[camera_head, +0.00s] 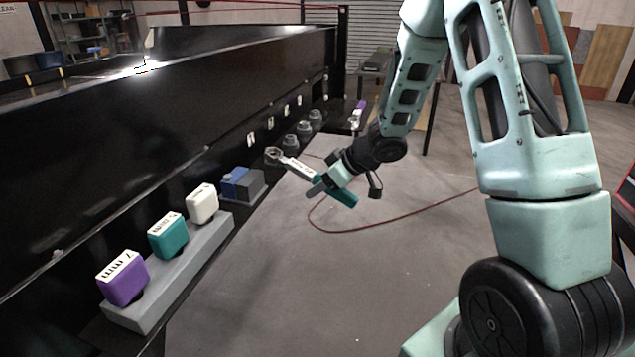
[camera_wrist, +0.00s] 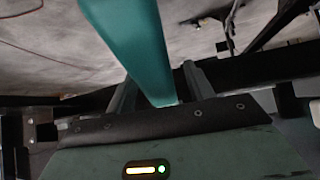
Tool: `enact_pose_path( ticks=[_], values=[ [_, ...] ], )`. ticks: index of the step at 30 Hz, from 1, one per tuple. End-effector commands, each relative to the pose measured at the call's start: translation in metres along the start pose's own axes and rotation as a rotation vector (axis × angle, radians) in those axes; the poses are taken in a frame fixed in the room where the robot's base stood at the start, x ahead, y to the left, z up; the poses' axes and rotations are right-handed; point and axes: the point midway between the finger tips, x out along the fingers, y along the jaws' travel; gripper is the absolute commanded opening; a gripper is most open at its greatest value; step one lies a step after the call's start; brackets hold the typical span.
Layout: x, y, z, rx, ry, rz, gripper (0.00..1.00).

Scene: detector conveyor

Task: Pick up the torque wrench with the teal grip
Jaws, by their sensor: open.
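The torque wrench with the teal grip (camera_head: 343,195) lies slantwise in the head view. Its round metal head (camera_head: 274,155) and pale shaft (camera_head: 299,169) reach up and left toward the black conveyor side. My gripper (camera_head: 326,184) is at the upper part of the grip, with its fingers on either side of it. In the wrist view the teal grip (camera_wrist: 133,42) runs down between the two fingers of my open gripper (camera_wrist: 160,88). A gap shows beside the right finger. Whether the left finger touches the grip, I cannot tell.
A grey rack (camera_head: 150,308) holds purple (camera_head: 122,280), teal (camera_head: 168,237) and white (camera_head: 202,204) blocks. Beyond are a blue item (camera_head: 235,182) on a grey block, several dark round parts (camera_head: 304,131) and a purple-gripped tool (camera_head: 360,105). A red cable (camera_head: 400,223) lies on open floor.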

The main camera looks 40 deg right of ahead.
Motion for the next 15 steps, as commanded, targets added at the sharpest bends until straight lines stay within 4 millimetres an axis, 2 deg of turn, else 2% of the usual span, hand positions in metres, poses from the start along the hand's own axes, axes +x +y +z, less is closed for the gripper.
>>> enact_pose_path(
  ticks=[6, 7, 12, 15],
  values=[
    [0.0014, 0.0001, -0.0005, -0.001, 0.001, 0.000, 0.53],
    [0.0014, 0.0000, -0.0004, -0.001, 0.001, 0.000, 0.50],
    [0.0012, 0.0000, -0.0004, 0.000, 0.001, 0.000, 0.03],
    [0.0009, 0.0002, -0.0012, -0.001, 0.002, 0.001, 0.00]
  ],
)
